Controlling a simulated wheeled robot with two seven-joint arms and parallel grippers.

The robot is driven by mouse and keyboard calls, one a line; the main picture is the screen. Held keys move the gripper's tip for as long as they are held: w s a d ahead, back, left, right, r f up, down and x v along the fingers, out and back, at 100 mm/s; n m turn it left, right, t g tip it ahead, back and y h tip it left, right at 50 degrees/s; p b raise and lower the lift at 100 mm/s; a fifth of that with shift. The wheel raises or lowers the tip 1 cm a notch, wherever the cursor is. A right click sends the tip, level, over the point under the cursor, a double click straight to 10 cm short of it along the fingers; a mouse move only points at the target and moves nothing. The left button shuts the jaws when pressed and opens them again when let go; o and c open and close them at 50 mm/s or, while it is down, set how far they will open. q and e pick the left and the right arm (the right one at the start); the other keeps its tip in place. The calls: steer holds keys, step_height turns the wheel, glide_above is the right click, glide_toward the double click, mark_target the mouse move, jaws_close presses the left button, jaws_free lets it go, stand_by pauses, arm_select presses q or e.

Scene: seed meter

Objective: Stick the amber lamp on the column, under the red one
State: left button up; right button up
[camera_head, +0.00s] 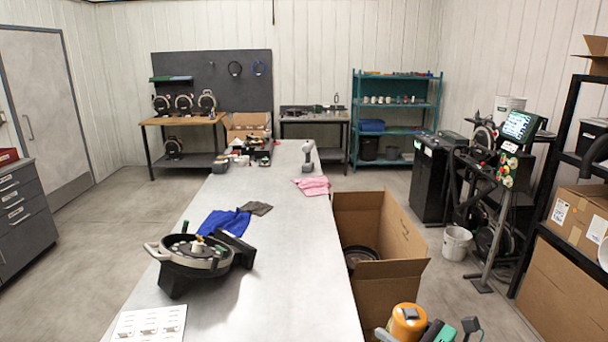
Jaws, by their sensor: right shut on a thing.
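An amber lamp (408,320), a rounded orange piece, shows at the bottom edge of the head view. My right gripper (413,333) is shut on it, over the floor to the right of the table; the frame edge cuts off the lower part. At the right stands a pole (490,244) with a panel (508,170) bearing small red, yellow and green round pieces. They are too small to tell which is the red lamp. The held lamp is apart from this pole. My left gripper is not in view.
An open cardboard box (392,270) stands between the table (285,285) and the pole. A white bucket (456,243) is left of the pole. A dark round casting (195,254), a blue cloth (225,222) and a pink cloth (312,186) lie on the table. A rack with boxes (575,222) borders the right.

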mark_target(410, 340)
steer(key=shift+d+f, duration=0.15)
steer(key=shift+d, duration=0.85)
steer(key=shift+s+a+m+t+h, duration=0.2)
steer(key=shift+s+m+t+h, duration=0.15)
steer(key=shift+s, duration=0.65)
steer(key=shift+s+h, duration=0.25)
steer(key=shift+s, duration=0.2)
steer(key=shift+d, duration=0.1)
